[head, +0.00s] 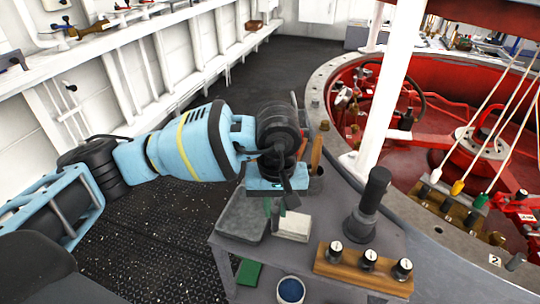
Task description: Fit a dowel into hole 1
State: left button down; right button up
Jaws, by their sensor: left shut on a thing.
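My left gripper (275,205) hangs over the grey cart top, between a grey tray and a white block. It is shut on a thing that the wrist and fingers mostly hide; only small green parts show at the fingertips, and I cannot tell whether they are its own. Brown wooden rods (316,152) stand upright in a dark cup (316,183) just right of the wrist; I cannot tell if they are dowels. On the grey ring a plate marked 2 (494,260) shows at lower right. No hole marked 1 can be made out. My right gripper is not in view.
The cart top (225,243) carries the tray (222,226), the white block (293,227), a black upright handle (370,200) and a wooden bar with black knobs (368,260). A white post (390,90) rises beside the grey ring (320,90) around a red well. Dark deck lies left.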

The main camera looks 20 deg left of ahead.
pick_arm(q)
jog(key=s+d+m, duration=0.1)
jog(key=s+m, duration=0.4)
jog(key=s, duration=0.1)
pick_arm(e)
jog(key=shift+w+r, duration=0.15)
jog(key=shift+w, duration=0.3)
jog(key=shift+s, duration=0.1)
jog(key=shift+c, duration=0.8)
pick_arm(q)
jog(key=s+a+f, duration=0.1)
jog(key=s+a, duration=0.1)
jog(key=a, duration=0.6)
jog(key=shift+s+f, duration=0.25)
jog(key=shift+s, duration=0.05)
jog(key=shift+s+a, duration=0.1)
